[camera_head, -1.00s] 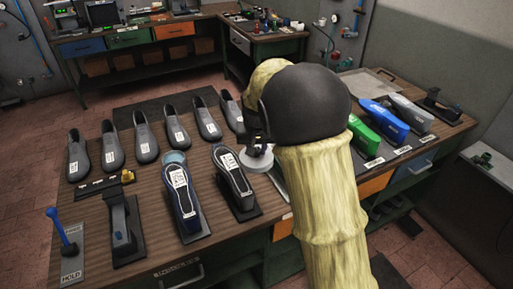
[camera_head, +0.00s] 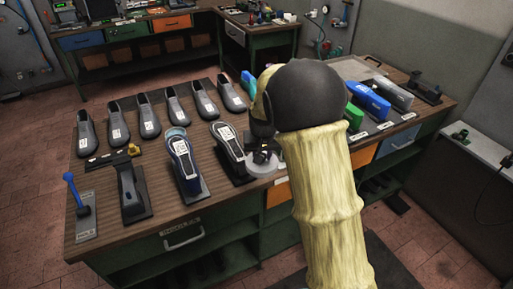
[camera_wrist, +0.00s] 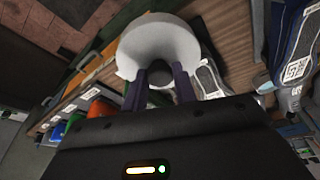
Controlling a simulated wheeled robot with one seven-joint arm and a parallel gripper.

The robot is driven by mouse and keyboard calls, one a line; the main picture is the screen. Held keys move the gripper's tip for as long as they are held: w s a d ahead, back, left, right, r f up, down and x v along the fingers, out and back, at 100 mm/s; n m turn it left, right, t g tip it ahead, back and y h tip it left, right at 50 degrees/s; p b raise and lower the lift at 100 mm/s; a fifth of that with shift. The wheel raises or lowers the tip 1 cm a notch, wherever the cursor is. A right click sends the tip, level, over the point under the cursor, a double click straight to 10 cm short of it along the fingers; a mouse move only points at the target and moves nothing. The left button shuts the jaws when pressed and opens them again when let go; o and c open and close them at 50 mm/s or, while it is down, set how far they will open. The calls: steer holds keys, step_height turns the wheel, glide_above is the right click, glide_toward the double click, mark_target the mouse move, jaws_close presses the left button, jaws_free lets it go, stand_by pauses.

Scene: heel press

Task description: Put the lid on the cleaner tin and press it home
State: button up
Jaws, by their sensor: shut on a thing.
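My gripper (camera_head: 262,153) is shut on a pale round lid (camera_head: 262,166) by the small knob on its top. The lid is held at the table's near side, just right of the grey shoe on a stand; I cannot tell how far it is above the surface. In the wrist view the lid (camera_wrist: 158,42) is a large pale disc beyond both fingers (camera_wrist: 160,85). A light-blue round rim (camera_head: 176,132) shows at the far end of the navy shoe; it may be the cleaner tin, but I cannot tell. My arm hides part of the table.
The navy shoe (camera_head: 183,163) and grey shoe (camera_head: 230,150) stand left of the lid. Several grey shoes (camera_head: 149,115) line the back. A blue-handled lever (camera_head: 76,190) is at the left. Green and blue boxes (camera_head: 373,104) stand right of my arm.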

steer(key=s+d+f, duration=0.3)
steer(key=d+f, duration=0.1)
steer(key=f, duration=0.5)
steer(key=s+d+f, duration=0.3)
steer(key=d+f, duration=0.2)
steer(key=f, duration=0.4)
steer(key=shift+f, duration=0.25)
